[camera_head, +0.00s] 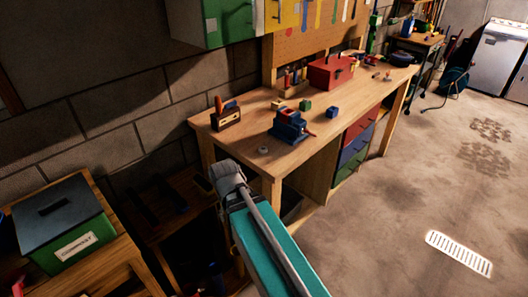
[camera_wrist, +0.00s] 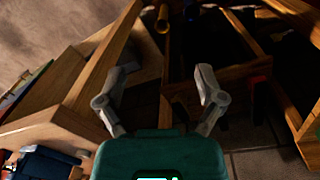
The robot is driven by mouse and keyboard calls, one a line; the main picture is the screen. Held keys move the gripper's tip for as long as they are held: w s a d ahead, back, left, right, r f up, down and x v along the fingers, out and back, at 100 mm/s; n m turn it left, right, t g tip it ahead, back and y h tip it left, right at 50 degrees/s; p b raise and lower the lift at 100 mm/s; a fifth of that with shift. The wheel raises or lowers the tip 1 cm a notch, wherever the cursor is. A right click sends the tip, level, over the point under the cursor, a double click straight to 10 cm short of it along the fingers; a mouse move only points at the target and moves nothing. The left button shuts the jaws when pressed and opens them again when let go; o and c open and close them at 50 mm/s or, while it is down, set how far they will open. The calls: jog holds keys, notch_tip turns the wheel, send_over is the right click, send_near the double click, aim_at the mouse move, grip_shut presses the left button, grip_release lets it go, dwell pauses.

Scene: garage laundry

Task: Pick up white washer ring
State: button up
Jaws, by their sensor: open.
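A small white washer ring (camera_head: 263,150) lies flat on the wooden workbench (camera_head: 233,146), near its front left edge and just in front of the blue vise (camera_head: 290,126).
A wooden block with tools (camera_head: 227,117), small green (camera_head: 305,106) and blue (camera_head: 333,112) blocks and a red toolbox (camera_head: 331,72) stand on the bench. A compost bin (camera_head: 64,223) is at left. Wooden shelving (camera_wrist: 225,85) is below the gripper. Open floor (camera_head: 400,220) is at right.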

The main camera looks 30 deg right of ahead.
jog(key=w+d+f+m+t+h+b, duration=0.1)
jog(key=w+d+f+m+h+b, duration=0.2)
jog(key=w+d+m+h+b, duration=0.5)
jog(key=m+t+h+b, duration=0.4)
jog(key=m+h+b, duration=0.1)
jog(key=h, duration=0.2)
send_near(260, 151)
jog(key=a, duration=0.2)
jog(key=shift+s+d+r, duration=0.2)
jog(key=shift+s, duration=0.3)
jog(key=shift+d+y, duration=0.1)
jog(key=shift+y, duration=0.2)
jog(key=b+x, duration=0.1)
jog(key=x, duration=0.7)
jog(key=shift+w, duration=0.2)
jog(key=shift+d, duration=0.2)
jog(key=shift+w+d, duration=0.1)
